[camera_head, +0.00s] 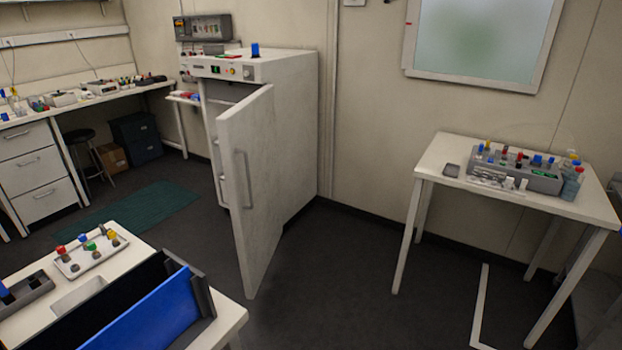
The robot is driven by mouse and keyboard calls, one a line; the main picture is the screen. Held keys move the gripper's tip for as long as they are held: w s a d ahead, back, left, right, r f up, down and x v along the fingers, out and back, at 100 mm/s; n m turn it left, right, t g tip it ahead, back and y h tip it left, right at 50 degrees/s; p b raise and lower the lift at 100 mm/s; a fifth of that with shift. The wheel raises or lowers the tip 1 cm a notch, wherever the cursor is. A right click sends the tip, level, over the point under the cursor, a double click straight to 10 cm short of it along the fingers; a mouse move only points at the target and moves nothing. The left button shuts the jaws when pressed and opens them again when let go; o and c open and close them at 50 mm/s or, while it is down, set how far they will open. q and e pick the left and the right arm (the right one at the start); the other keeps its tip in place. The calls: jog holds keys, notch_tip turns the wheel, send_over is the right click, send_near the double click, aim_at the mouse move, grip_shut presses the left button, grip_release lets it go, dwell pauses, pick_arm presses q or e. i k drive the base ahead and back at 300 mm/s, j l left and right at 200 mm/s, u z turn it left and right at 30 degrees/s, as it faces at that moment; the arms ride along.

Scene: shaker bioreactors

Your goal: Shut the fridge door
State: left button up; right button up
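The fridge (296,130) is a white upright cabinet against the back wall, with a control panel along its top front. Its door (259,185) stands wide open, swung out toward me on its right side. A vertical handle (245,180) is on the door face turned to me. The dark opening (225,92) shows only at the top left; the door hides most of the inside. Neither of my grippers is in view.
A white table (102,310) with a blue-sided bin (155,318) and a vial rack stands at front left. A small table (455,152) with a tube rack is at right. Benches line the left wall. Dark floor (340,270) is clear between door and right table.

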aim_at(247, 132)
jog(key=i+l+u, duration=0.35)
jog(key=i+u, duration=0.15)
jog(key=i, duration=0.15)
jog(key=i+l+z, duration=0.45)
jog(key=i, duration=0.3)
